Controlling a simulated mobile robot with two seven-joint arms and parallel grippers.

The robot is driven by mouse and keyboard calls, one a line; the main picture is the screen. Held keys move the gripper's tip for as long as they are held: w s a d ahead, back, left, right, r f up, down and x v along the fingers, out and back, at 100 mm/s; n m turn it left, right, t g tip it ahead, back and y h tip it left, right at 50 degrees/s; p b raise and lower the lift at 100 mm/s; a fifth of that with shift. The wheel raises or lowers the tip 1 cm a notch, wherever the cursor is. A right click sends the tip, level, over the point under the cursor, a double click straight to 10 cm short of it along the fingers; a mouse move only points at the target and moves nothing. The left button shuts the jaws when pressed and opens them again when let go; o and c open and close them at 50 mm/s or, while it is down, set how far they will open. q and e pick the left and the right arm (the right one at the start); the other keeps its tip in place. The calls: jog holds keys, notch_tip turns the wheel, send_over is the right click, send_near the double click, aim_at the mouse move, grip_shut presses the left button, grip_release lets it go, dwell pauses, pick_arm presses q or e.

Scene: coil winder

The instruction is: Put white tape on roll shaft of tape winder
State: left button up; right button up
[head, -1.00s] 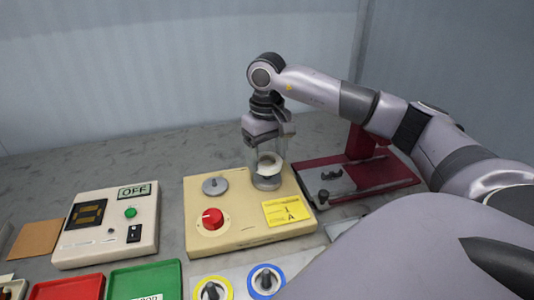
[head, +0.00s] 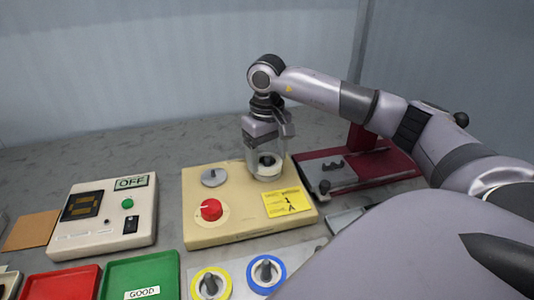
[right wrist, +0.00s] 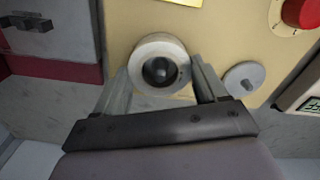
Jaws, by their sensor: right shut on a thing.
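The white tape (head: 268,172) is a white ring at the right rear of the beige tape winder (head: 230,232). My right gripper (head: 265,158) points down and is shut on the tape, one finger on each side. In the right wrist view the tape (right wrist: 143,49) sits between the fingers, and the dark roll shaft (right wrist: 160,70) shows inside its hole. The tape is around the shaft, low at the winder's top; whether it rests fully on the base disc is hidden. My left gripper is not in view.
The winder has a grey disc (head: 214,177) and a red knob (head: 211,209). A control box (head: 105,215) reading OFF stands left. A dark red press (head: 395,165) stands close on the right. Trays (head: 140,275) and rolls with yellow and blue rims (head: 266,274) lie in front.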

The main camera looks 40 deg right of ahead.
jog(key=shift+f, duration=0.25)
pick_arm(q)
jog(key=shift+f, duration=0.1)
pick_arm(e)
jog(key=o, duration=1.1)
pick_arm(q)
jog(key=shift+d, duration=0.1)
pick_arm(e)
jog(key=shift+r, duration=0.1)
notch_tip(320, 180, up, 6)
jog(key=shift+r, duration=0.25)
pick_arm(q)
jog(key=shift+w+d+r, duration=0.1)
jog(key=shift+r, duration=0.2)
pick_arm(e)
jog(key=shift+r, duration=0.25)
